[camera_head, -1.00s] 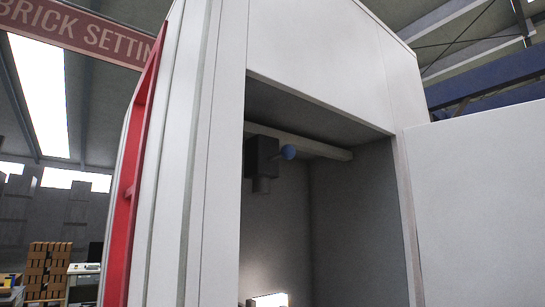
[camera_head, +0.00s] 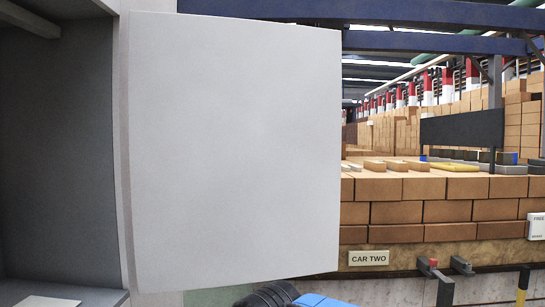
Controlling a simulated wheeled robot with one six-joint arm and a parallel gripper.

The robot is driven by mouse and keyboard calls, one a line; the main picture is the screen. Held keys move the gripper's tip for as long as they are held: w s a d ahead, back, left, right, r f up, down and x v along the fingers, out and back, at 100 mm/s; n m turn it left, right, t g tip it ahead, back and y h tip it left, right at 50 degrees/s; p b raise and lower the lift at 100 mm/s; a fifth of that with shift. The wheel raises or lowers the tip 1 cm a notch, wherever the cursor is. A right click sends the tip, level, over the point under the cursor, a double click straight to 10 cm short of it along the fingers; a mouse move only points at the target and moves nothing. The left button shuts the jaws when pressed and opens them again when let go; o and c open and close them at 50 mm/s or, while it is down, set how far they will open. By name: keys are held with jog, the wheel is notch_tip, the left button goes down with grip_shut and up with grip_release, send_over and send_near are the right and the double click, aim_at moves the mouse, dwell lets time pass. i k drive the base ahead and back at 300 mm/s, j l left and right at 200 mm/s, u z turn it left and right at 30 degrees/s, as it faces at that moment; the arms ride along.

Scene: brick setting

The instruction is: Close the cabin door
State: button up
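The cabin door (camera_head: 235,150) is a large, flat, pale grey panel in the middle of the head view. It stands open, joined along its left edge to the frame of the cabin (camera_head: 122,150). The dark grey inside of the cabin (camera_head: 55,160) shows to the left of it. No handle shows on the visible face of the door. My gripper is not in view. A black ribbed and blue shape (camera_head: 285,296) is cut off at the bottom edge, below the door; I cannot tell if it is part of my arm.
To the right of the door stands a load of stacked orange bricks (camera_head: 430,210) with a "CAR TWO" label (camera_head: 368,258). A dark panel (camera_head: 462,130) hangs above the bricks. Red and black fittings (camera_head: 440,275) stick up at the lower right. Blue beams (camera_head: 390,12) run overhead.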

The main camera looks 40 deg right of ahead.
aim_at(235, 124)
jog(key=i+l+z, duration=0.1)
jog(key=l+z, duration=0.15)
jog(key=z, duration=0.15)
jog(key=i+l+z, duration=0.15)
jog(key=z, duration=0.25)
jog(key=i+l+z, duration=0.15)
jog(key=z, duration=0.2)
